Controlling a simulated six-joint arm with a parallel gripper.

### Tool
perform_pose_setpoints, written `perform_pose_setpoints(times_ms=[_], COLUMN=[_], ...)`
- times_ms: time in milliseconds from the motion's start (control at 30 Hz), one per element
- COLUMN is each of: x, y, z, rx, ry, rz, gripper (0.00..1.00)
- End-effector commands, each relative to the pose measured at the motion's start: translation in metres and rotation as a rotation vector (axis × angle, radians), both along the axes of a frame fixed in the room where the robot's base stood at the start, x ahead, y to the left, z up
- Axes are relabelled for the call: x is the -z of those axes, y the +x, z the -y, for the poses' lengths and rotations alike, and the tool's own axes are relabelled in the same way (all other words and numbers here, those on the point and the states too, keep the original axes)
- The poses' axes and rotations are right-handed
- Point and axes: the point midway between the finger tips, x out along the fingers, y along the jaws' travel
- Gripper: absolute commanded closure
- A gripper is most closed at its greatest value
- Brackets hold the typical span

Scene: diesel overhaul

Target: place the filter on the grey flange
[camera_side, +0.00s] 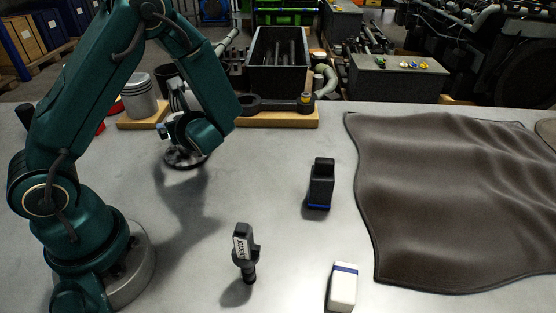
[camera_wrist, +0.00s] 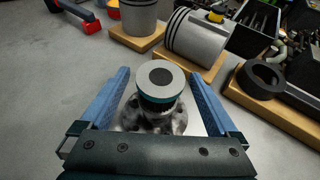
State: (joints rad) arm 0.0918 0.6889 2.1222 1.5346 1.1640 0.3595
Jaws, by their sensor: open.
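The filter (camera_wrist: 160,82), a short cylinder with a grey top, dark centre and teal band, shows in the wrist view between my blue fingers. It appears to stand upright on the grey flange (camera_wrist: 178,122), a mottled round plate with holes; its contact with it is hidden. My gripper (camera_wrist: 157,74) is open around the filter, with a gap visible on each side. In the side view my arm reaches down over the flange (camera_side: 184,159) at the left of the bench, and hides most of the filter there.
A black tool bin (camera_side: 278,62) is behind. A dark upright device (camera_side: 320,183), a labelled handheld tool (camera_side: 244,252) and a white block (camera_side: 342,286) stand on the open bench. A brown cloth (camera_side: 450,200) covers the right.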

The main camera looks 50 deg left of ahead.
Motion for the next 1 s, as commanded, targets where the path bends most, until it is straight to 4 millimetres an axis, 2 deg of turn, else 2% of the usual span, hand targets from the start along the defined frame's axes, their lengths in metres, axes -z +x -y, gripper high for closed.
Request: perform_pose_setpoints(times_ms=[100, 300, 500, 633, 833, 1000], x=[-0.010, -0.024, -0.031, -0.034, -0.039, -0.041], y=[-0.003, -0.010, -0.014, -0.020, -0.056, -0.087], z=[0.024, 0.056, 0.073, 0.076, 0.084, 0.111], rx=[0.008, 0.006, 0.002, -0.034, -0.285, -0.580], ry=[-0.001, 0.000, 0.001, -0.030, -0.265, -0.556], rz=[0.004, 0.004, 0.003, 0.027, 0.227, 0.483], gripper=[0.04, 0.04, 0.04, 0.04, 0.04, 0.04])
